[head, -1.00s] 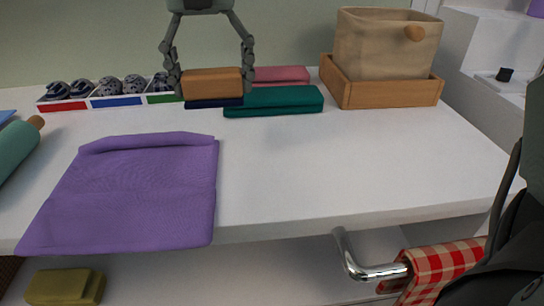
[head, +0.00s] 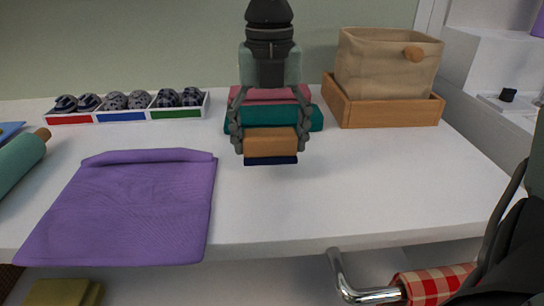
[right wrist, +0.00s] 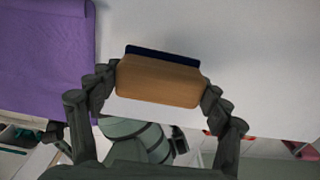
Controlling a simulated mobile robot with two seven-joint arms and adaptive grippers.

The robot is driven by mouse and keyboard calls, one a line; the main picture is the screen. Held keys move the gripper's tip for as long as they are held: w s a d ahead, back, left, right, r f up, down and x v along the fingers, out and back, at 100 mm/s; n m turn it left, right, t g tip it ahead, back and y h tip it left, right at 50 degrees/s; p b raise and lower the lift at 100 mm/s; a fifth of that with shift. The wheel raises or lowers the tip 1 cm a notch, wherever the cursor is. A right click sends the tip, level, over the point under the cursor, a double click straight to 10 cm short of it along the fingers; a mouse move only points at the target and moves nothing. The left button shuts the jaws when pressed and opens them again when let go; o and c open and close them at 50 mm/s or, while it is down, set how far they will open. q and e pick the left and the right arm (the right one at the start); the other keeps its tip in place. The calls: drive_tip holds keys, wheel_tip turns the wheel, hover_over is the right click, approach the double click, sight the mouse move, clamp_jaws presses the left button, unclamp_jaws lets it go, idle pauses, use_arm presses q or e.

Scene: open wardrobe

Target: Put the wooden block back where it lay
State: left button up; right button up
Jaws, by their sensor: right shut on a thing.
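The wooden block (head: 270,140) is orange-brown with a navy layer (head: 271,160) along its underside. My right gripper (head: 271,146) is shut on it, one finger at each end, in front of the teal and pink folded things. In the right wrist view the block (right wrist: 158,82) sits between the fingertips, with the navy layer (right wrist: 162,55) along its far edge. I cannot tell whether the block touches the white surface. My left gripper is not in view.
A teal piece (head: 315,117) and a pink piece (head: 238,95) lie behind the gripper. A purple folded cloth (head: 130,205) lies left, a sectioned tray (head: 72,119) back left. A wooden tray (head: 390,113) bears a beige bin (head: 385,65). White surface is clear at front right.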

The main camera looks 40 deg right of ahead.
sight(272, 160)
drive_tip(key=shift+s+d+f, duration=0.15)
drive_tip(key=shift+f, duration=0.05)
wheel_tip(272, 160, down, 3)
drive_tip(key=shift+f, duration=0.2)
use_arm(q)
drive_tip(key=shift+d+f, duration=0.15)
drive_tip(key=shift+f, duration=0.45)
use_arm(e)
drive_tip(key=shift+f, duration=0.2)
drive_tip(key=shift+f, duration=0.15)
drive_tip(key=o, duration=0.8)
drive_tip(key=shift+c, duration=0.2)
drive_tip(key=o, duration=0.4)
drive_tip(key=shift+c, duration=0.2)
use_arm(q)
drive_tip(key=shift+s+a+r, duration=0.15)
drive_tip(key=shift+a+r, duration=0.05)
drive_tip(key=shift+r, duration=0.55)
